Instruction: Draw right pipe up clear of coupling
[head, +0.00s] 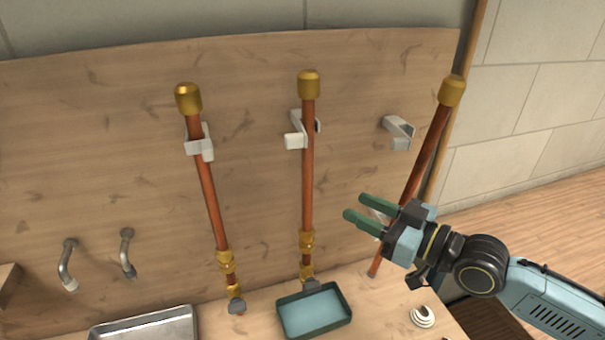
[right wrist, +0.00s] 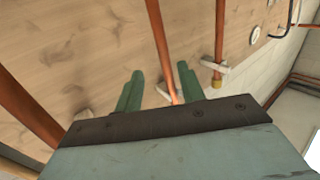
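The right pipe (head: 431,150) is copper with a brass cap (head: 452,90). It leans with its top to the right, beside an empty wall clip (head: 399,131). Its middle is partly hidden behind my right gripper (head: 359,206). Its lower end (head: 374,271) shows near the bench, with no brass coupling visible around it. My right gripper is open, its green fingers pointing left, with nothing held. In the right wrist view the nearest pipe (right wrist: 28,108) passes left of both fingers, outside the gap; another pipe (right wrist: 160,45) shows beyond the gap. My left gripper is not in view.
The middle pipe (head: 308,180) and left pipe (head: 209,190) stand in wall clips, with brass fittings at their lower ends. A green tray (head: 347,318), a metal tray (head: 110,331) and a white round item (head: 422,317) are on the bench. Two bent spouts (head: 126,254) are at left.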

